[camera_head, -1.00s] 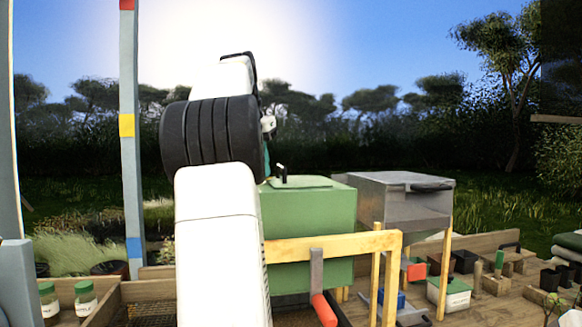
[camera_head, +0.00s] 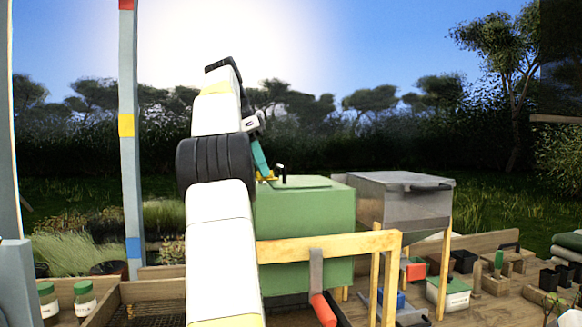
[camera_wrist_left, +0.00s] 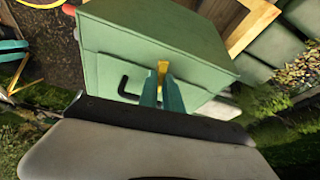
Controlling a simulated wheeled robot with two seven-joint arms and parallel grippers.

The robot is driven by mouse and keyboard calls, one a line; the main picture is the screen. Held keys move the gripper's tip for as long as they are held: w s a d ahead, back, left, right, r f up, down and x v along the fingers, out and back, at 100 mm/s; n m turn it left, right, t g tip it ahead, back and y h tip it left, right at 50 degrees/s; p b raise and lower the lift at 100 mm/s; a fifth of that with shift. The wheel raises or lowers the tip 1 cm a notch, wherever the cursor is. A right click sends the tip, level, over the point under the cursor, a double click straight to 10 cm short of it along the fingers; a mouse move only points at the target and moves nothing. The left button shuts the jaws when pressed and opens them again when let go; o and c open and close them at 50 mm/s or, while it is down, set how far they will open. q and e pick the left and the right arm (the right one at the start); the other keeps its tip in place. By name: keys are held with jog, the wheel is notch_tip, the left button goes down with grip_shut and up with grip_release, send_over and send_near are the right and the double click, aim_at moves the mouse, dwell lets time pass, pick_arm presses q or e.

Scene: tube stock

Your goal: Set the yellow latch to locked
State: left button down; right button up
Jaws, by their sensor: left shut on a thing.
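The yellow latch (camera_wrist_left: 163,66) is on the lid side of the green box (camera_wrist_left: 150,42), beside a black handle. In the head view, a bit of the latch (camera_head: 266,178) shows at the top left of the green box (camera_head: 305,215). My left gripper (camera_head: 261,160) reaches down to it from above, its teal fingers partly hidden by my arm. In the left wrist view, the teal fingers (camera_wrist_left: 163,92) are shut on the latch. I cannot tell which setting the latch is at. My right gripper is in neither view.
A grey metal box (camera_head: 405,200) stands right of the green box. A yellow wooden rail (camera_head: 340,245) with a red-handled tool (camera_head: 324,309) crosses in front. Two green-lidded jars (camera_head: 84,300) are at the lower left. A white container (camera_head: 449,293) and small pots stand at right.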

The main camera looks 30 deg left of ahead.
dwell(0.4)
pick_arm(q)
jog(key=c, duration=1.5)
grip_release()
